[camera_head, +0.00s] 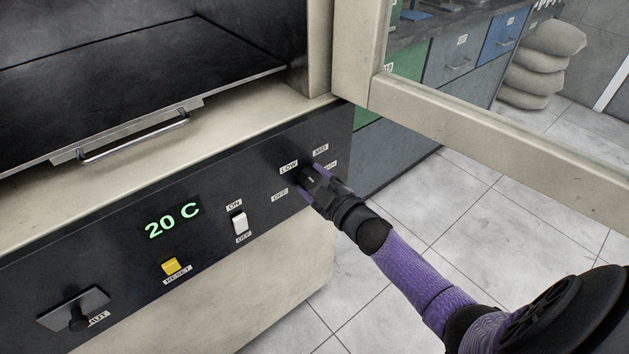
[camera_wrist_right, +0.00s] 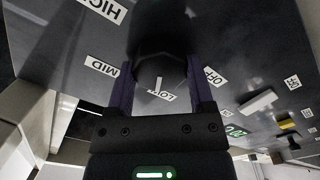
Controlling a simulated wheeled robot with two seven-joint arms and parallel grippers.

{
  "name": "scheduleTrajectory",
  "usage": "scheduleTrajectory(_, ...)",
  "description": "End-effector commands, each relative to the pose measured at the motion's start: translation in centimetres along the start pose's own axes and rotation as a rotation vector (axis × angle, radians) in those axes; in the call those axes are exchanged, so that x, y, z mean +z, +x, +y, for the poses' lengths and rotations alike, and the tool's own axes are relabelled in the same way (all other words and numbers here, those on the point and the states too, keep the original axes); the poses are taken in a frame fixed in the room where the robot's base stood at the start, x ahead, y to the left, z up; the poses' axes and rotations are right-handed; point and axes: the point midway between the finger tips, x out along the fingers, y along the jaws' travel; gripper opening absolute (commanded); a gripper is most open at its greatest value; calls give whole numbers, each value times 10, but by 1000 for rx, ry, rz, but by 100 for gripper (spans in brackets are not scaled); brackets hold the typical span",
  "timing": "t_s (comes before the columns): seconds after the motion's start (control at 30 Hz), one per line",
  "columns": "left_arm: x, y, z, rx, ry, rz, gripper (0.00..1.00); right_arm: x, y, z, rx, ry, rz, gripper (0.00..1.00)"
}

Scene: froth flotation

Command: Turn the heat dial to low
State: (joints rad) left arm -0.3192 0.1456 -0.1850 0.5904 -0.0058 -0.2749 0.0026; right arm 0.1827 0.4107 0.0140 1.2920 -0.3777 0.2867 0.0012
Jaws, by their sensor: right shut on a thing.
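The heat dial is a round black knob (camera_wrist_right: 160,70) at the right end of the dark control panel (camera_head: 120,235), ringed by OFF, LOW, MID and HIGH labels. In the right wrist view its short white mark points toward the LOW label (camera_wrist_right: 162,95). My right gripper (camera_head: 312,182) is shut on the dial, with one purple finger on each side of it; it also shows in the right wrist view (camera_wrist_right: 160,88). In the head view the gripper hides most of the dial. My left gripper is out of view.
A green display (camera_head: 173,220) reads 20 C. A white ON/OFF switch (camera_head: 239,222), a yellow reset button (camera_head: 170,266) and a black knob (camera_head: 79,319) are further left. An open door frame (camera_head: 470,120) stands above my right arm. Clear floor lies right of the panel.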

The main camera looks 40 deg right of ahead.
Motion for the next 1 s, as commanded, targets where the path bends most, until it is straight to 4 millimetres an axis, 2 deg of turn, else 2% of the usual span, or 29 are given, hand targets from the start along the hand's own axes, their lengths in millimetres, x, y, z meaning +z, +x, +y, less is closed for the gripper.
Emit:
scheduleTrajectory(0.3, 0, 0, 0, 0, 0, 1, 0, 1, 0, -1, -1, -87, -2, 9)
scheduleTrajectory(0.77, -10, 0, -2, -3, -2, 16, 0, 1, 0, -1, -2, -99, -2, 9)
scheduleTrajectory(0.8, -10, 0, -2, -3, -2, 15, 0, 1, 0, -1, -2, -99, -2, 70)
scheduleTrajectory(0.93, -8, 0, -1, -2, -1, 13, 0, 1, 0, -1, -1, -99, -2, 98)
scheduleTrajectory(1.0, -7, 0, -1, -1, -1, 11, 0, 0, 0, -1, -1, -99, -1, 100)
